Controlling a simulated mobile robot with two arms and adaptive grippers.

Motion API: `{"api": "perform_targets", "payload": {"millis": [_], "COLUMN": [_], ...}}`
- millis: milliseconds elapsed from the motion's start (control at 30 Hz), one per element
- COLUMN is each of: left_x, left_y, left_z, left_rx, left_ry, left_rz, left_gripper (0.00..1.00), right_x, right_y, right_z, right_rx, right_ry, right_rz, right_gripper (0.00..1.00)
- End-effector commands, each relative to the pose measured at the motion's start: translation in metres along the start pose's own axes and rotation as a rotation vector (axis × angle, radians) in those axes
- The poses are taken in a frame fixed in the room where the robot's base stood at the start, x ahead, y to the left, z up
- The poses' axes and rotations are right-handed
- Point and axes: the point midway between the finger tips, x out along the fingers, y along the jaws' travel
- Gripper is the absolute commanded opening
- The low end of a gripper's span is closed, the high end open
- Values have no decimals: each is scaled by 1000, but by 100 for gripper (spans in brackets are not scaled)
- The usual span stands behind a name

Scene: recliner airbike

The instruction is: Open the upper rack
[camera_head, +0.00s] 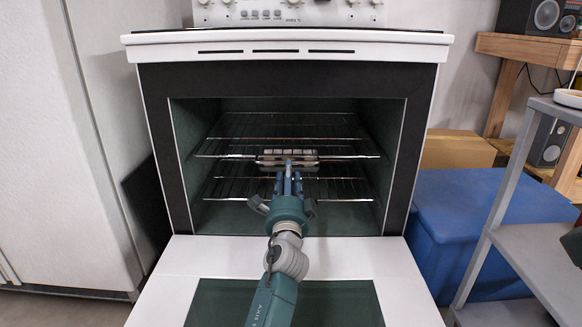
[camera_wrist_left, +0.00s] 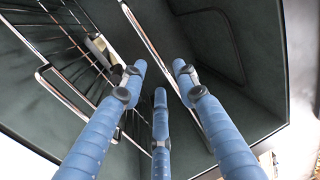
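My left gripper (camera_head: 288,176) is in front of that middle part, pointing into the oven. In the wrist view its three blue fingers (camera_wrist_left: 159,76) are spread with gaps between them, so it is open. A shiny rack bar (camera_wrist_left: 150,42) runs between or behind the fingers; I cannot tell if they touch it. The fingers hide part of the racks. My right gripper is in neither view.
The lower rack (camera_head: 235,190) sits below. The oven door (camera_head: 180,265) is folded down under my left arm. Oven side walls (camera_head: 395,125) bound the cavity. A blue bin (camera_head: 455,215) and grey shelf (camera_head: 535,255) stand right; a white cabinet (camera_head: 60,150) stands left.

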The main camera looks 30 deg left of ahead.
Motion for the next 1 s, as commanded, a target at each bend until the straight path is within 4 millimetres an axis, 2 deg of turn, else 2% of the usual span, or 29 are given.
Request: {"api": "perform_targets", "payload": {"millis": [100, 300, 467, 700, 867, 1000], "left_x": [24, 49, 57, 58, 57, 57], "left_y": [1, 2, 1, 1, 1, 1], "left_z": [1, 0, 0, 0, 0, 0], "left_rx": [1, 0, -1, -1, -1, -1], "left_ry": [-1, 0, 1, 0, 0, 1], "left_rz": [-2, -1, 0, 1, 1, 1], "left_gripper": [30, 30, 30, 30, 0, 0], "right_x": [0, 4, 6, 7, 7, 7], "right_y": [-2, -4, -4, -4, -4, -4], "right_z": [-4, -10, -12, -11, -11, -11], "right_rx": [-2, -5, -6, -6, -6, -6], "right_ry": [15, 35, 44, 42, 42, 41], "right_rz": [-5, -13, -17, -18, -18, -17], "right_gripper": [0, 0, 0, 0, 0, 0]}}
